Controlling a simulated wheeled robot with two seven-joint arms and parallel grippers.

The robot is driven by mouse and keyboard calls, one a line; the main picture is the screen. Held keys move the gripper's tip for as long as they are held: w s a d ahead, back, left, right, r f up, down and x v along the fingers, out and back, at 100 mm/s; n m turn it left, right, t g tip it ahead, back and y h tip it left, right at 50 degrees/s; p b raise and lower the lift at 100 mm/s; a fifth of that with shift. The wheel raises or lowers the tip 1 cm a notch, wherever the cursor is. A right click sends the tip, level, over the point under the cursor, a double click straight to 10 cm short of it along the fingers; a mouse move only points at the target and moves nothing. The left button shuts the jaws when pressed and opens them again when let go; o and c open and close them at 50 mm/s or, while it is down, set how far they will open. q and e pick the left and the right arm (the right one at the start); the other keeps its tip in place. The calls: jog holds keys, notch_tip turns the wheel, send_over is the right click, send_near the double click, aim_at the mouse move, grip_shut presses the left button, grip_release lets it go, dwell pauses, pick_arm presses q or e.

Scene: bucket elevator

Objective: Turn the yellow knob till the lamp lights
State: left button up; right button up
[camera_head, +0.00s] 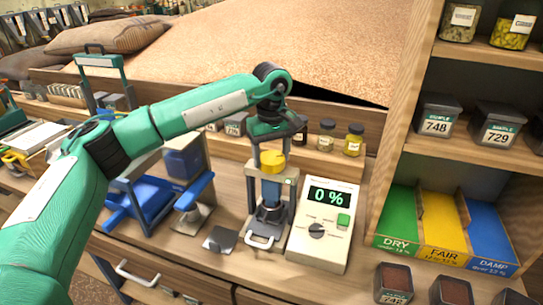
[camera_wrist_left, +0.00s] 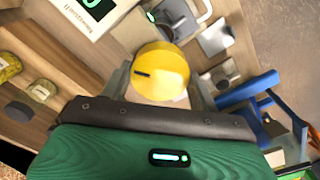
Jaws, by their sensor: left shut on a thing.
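The yellow knob (camera_head: 272,161) tops an upright press-like device (camera_head: 268,205) on the bench. My left gripper (camera_head: 271,152) comes down over it from above. In the left wrist view the knob (camera_wrist_left: 160,70) is a round yellow cap with a dark slot mark near its left side. The fingers of my left gripper (camera_wrist_left: 161,85) are on opposite sides of the knob, shut on it. A small green spot (camera_head: 290,181) shows on the device just right of the knob; I cannot tell whether it is the lamp. My right gripper is out of view.
A white meter (camera_head: 325,250) reading 0 %, with a black dial and green button, stands right of the device. A blue tray stand (camera_head: 150,195) is at left. Jars (camera_head: 354,140) stand behind. A shelf with labelled containers (camera_head: 437,122) and coloured bins fills the right.

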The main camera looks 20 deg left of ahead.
aim_at(272, 157)
pick_arm(q)
jog(key=shift+r, duration=0.15)
jog(key=o, duration=1)
jog(key=shift+r+b, duration=0.65)
jog(key=shift+r, duration=6.2)
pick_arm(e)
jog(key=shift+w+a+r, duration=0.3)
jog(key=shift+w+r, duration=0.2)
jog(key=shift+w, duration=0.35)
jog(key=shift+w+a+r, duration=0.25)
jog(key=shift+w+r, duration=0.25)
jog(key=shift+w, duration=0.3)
